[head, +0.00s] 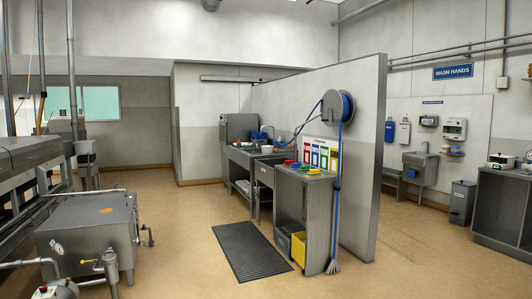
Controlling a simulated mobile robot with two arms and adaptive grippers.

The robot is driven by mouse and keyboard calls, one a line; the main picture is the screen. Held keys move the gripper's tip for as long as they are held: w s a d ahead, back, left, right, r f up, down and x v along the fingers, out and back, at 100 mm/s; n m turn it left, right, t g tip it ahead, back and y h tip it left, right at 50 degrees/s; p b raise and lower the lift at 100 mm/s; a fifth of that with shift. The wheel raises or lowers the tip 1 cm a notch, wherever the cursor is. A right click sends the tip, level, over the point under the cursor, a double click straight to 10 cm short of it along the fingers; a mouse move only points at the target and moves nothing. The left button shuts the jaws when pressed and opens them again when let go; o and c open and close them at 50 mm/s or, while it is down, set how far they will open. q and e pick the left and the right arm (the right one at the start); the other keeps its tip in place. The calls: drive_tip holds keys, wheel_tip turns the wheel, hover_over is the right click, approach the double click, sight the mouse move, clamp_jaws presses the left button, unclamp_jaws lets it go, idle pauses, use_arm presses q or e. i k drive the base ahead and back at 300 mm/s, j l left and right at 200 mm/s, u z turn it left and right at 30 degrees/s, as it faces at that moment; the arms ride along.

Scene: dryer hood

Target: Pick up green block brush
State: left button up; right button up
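The cabinet stands some way off across the floor, right of the picture's middle. Neither of my grippers shows in the head view.
A dark slatted mat (250,251) lies on the floor before the cabinet. A yellow bin (299,248) sits in the cabinet's lower part. A blue hose reel (338,108) hangs on the partition. A steel machine (88,235) stands at left.

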sight(304, 168)
drive_tip(key=i+u, duration=0.15)
drive_tip(key=i, duration=0.5)
drive_tip(key=i+u, duration=0.1)
drive_tip(key=i, duration=4.1)
drive_tip(key=i+j+z, duration=0.2)
drive_tip(key=i, duration=0.35)
drive_tip(key=i+z, duration=0.2)
drive_tip(key=i, duration=0.3)
drive_tip(key=i+j+z, duration=0.2)
drive_tip(key=i, duration=0.35)
drive_tip(key=j, duration=0.1)
